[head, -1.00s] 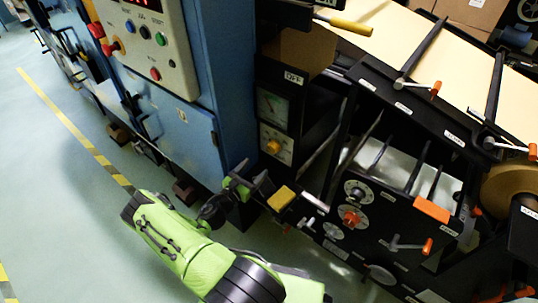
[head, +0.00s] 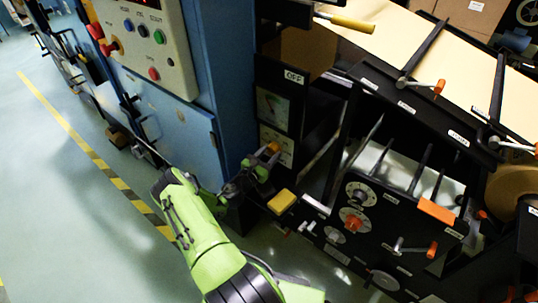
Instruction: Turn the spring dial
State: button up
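My gripper (head: 264,158), on the green arm, is in front of the small panel below a gauge (head: 271,105). An orange knob (head: 273,147) on that panel shows right at my fingertips; I cannot tell whether they touch it. The fingers partly hide the knob and its pale plate. Whether the fingers are apart or closed is too small to tell. Farther right, a black panel carries a white-ringed dial (head: 360,194) and a dial with an orange-red hub (head: 353,220). The labels are too small to read, so I cannot tell which is the spring dial.
A yellow block (head: 282,201) juts out just right of and below my gripper. A blue cabinet (head: 198,135) with coloured buttons stands to the left. An orange-handled crank (head: 431,249) and an orange block (head: 436,211) are at the right.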

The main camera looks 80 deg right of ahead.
jog(key=c, duration=0.3)
jog(key=n, duration=0.3)
jog(key=shift+n, duration=0.3)
jog(key=shift+n+p, duration=0.4)
jog(key=shift+n, duration=0.7)
jog(key=shift+y, duration=0.3)
jog(key=o, duration=1)
jog(key=shift+o, duration=0.2)
jog(key=shift+a, duration=0.1)
